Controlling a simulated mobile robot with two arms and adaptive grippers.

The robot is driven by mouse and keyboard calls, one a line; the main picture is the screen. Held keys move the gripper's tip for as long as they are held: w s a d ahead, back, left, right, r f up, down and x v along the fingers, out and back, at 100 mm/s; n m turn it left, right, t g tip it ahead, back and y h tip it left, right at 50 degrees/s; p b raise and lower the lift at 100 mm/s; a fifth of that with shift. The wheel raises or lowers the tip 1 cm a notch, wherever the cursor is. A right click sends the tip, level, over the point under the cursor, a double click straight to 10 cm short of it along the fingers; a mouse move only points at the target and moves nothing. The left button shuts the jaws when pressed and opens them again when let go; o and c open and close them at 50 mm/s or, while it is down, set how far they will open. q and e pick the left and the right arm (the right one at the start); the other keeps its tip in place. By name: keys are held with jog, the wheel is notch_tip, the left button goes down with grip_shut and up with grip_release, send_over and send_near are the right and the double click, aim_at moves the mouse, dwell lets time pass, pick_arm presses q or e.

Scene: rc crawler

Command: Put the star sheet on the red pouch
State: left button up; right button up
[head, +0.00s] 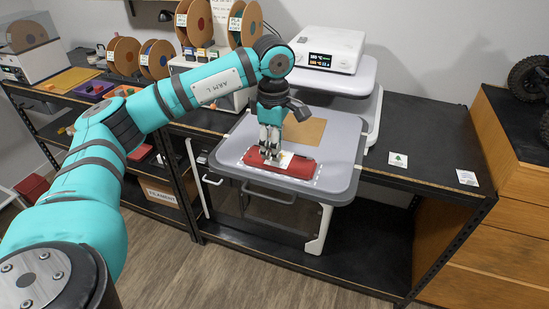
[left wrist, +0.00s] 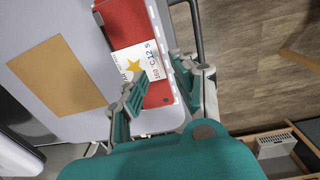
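The star sheet (left wrist: 135,62), white with a yellow star and printed text, lies on the red pouch (left wrist: 122,18) in the left wrist view. In the head view the red pouch (head: 297,167) lies near the front edge of the grey press plate, and the star sheet (head: 285,158) shows on it as a small pale patch. My left gripper (head: 269,153) points down at the pouch, right over the sheet. In the left wrist view its fingers (left wrist: 158,78) stand apart, with part of the sheet showing between them. The left finger hides part of the sheet. My right gripper is not in view.
A tan sheet (head: 304,131) lies behind the pouch on the grey plate (head: 342,150). The press's raised upper part and control box (head: 328,49) stand behind it. A tree card (head: 398,159) and another white card (head: 467,178) lie on the black bench to the right. Spools stand at the back left.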

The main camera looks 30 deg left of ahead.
pick_arm(q)
notch_tip(320, 180, up, 8)
jog(key=b, duration=0.1)
jog(key=shift+s+r, duration=0.15)
jog(key=shift+r, duration=0.05)
dwell(1.2)
